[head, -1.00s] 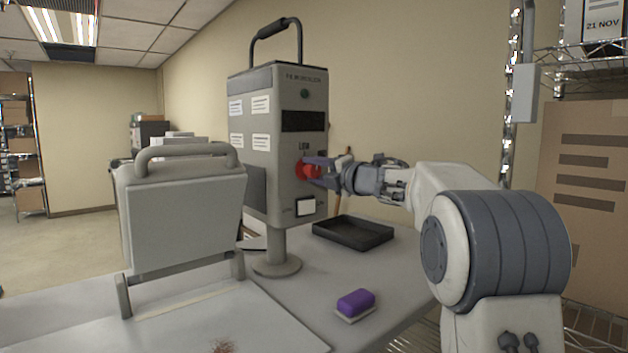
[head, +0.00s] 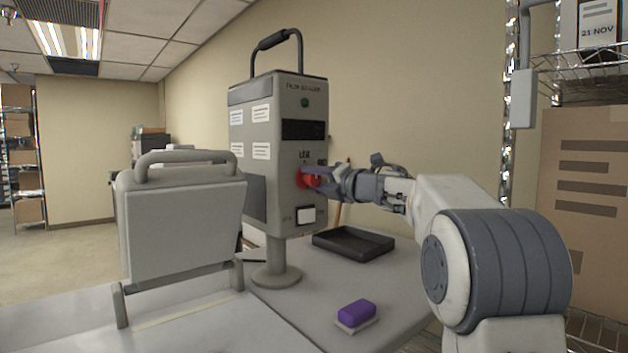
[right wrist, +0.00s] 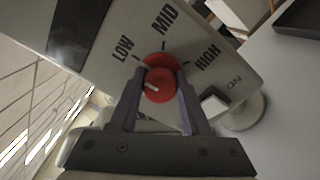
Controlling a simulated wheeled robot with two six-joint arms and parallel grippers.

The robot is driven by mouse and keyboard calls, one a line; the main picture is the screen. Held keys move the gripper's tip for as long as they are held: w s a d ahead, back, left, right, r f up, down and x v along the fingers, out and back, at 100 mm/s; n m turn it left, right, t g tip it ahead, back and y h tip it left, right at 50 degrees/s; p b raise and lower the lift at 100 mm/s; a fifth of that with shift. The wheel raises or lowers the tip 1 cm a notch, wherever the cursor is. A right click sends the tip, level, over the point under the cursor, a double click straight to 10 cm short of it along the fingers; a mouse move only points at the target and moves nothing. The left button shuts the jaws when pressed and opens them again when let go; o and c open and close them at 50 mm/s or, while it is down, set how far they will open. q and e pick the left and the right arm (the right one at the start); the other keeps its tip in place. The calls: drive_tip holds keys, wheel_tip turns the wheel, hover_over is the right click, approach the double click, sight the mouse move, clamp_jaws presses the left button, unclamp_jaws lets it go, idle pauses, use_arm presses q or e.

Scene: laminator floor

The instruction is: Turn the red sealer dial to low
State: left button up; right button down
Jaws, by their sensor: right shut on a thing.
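The red sealer dial (head: 303,178) is on the front of the grey sealer (head: 254,190). My right gripper (head: 314,176) reaches it from the right and is shut on it. In the right wrist view, the purple fingers of the right gripper (right wrist: 160,80) lie on either side of the red dial (right wrist: 160,90). LOW, MID and HIGH are printed around the dial. A short white mark shows on its face, left of centre; I cannot tell for sure which setting it points at. My left gripper is not in view.
A white square button (head: 306,215) marked ON sits below the dial. A black tray (head: 352,243) and a purple block (head: 356,312) are on the table. A grey press with a handle (head: 182,220) stands at the left. A cardboard box (head: 580,190) is at the right.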

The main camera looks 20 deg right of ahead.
drive_tip(key=shift+c, duration=1.9)
unclamp_jaws()
drive_tip(key=shift+f, duration=0.1)
drive_tip(key=b+v, duration=0.2)
drive_tip(key=v, duration=0.8)
drive_tip(key=shift+s+b, duration=0.25)
drive_tip(key=shift+b, duration=0.05)
